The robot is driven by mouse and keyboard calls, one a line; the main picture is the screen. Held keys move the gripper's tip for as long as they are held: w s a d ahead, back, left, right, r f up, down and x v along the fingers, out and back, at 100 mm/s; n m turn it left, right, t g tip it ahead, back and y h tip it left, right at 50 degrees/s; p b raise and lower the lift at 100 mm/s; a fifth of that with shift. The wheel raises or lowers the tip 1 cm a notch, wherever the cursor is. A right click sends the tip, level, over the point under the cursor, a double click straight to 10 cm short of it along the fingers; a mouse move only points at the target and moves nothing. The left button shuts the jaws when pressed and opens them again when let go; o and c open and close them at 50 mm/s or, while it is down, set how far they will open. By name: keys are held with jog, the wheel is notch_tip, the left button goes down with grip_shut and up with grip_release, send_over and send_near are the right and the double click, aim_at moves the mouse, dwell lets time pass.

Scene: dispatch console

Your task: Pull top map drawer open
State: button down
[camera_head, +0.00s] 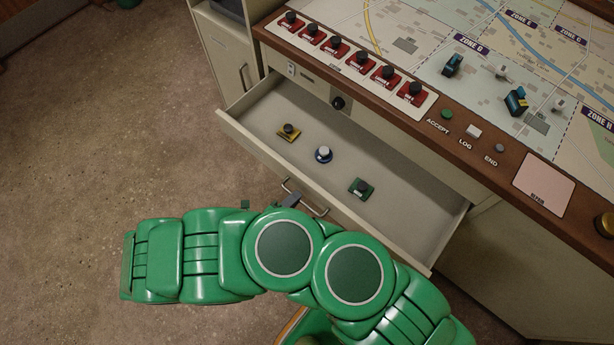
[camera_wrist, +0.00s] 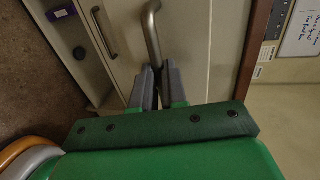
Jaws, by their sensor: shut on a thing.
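The top map drawer (camera_head: 405,222) stands pulled out from the console in the head view, with its inside open to sight. Its metal bar handle (camera_head: 313,209) is on the front face, and the handle also shows in the wrist view (camera_wrist: 152,35). My gripper (camera_head: 290,200) is at this handle, mostly hidden behind my green arm in the head view. In the wrist view my gripper (camera_wrist: 155,82) has its two dark fingers closed together on the end of the handle.
The console top holds a row of red knobbed switches (camera_head: 333,48), a button strip and a map with small vehicle models (camera_head: 515,101). A side cabinet (camera_head: 226,55) stands left. The floor at left is clear.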

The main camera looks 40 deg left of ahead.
jog(key=shift+s+f, duration=0.1)
jog(key=shift+s, duration=2.4)
jog(key=c, duration=1.2)
grip_release()
